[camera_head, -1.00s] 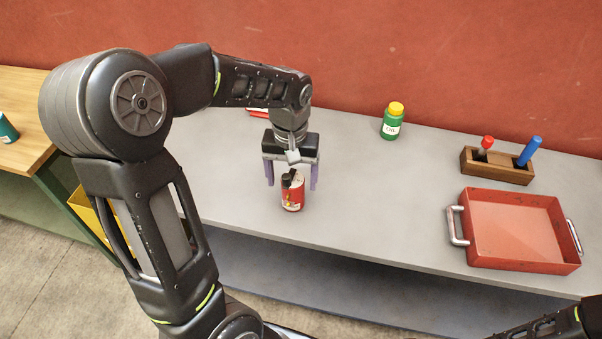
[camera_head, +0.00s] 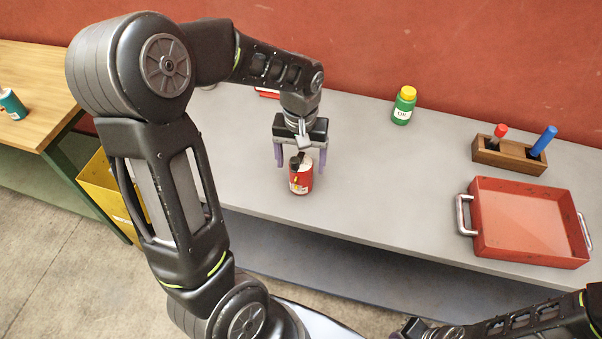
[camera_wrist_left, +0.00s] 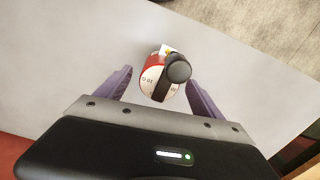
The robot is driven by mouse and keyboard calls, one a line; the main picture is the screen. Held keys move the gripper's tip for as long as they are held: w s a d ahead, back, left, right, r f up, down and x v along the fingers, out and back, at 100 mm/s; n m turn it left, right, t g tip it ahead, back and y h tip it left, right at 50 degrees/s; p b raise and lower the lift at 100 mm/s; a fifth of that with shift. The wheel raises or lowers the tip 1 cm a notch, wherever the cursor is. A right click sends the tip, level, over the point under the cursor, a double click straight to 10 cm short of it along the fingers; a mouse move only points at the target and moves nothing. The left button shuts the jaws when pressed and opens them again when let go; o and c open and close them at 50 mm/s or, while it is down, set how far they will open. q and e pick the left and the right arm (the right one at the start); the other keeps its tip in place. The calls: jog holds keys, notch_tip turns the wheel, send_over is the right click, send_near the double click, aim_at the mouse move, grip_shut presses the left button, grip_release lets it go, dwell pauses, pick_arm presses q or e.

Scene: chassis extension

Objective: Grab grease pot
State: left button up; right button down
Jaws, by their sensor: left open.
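The grease pot (camera_head: 300,180) is a small red can with a white label and a black piece at its top, upright on the grey table. It also shows in the left wrist view (camera_wrist_left: 152,84) from above, with a round black knob over its rim. My left gripper (camera_head: 300,166) is open above the pot and points down. Its two purple fingers stand on either side of the pot, with gaps between. I cannot tell how far down the pot they reach. My right arm shows at the lower right, but its gripper is not in view.
A green oil bottle (camera_head: 404,106) with a yellow cap stands at the back. A wooden holder (camera_head: 508,158) with red and blue items and a red tray (camera_head: 530,225) are at the right. A yellow bin (camera_head: 105,187) sits on the floor left. The table around the pot is clear.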

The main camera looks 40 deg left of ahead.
pick_arm(q)
jog(key=shift+f, duration=0.1)
notch_tip(320, 180, down, 5)
jog(key=shift+p, duration=0.6)
jog(key=c, duration=1.6)
jog(key=shift+o, duration=0.2)
jog(key=shift+w, duration=0.1)
notch_tip(320, 180, up, 10)
jog(key=shift+r+b, duration=0.1)
jog(key=shift+b, duration=0.45)
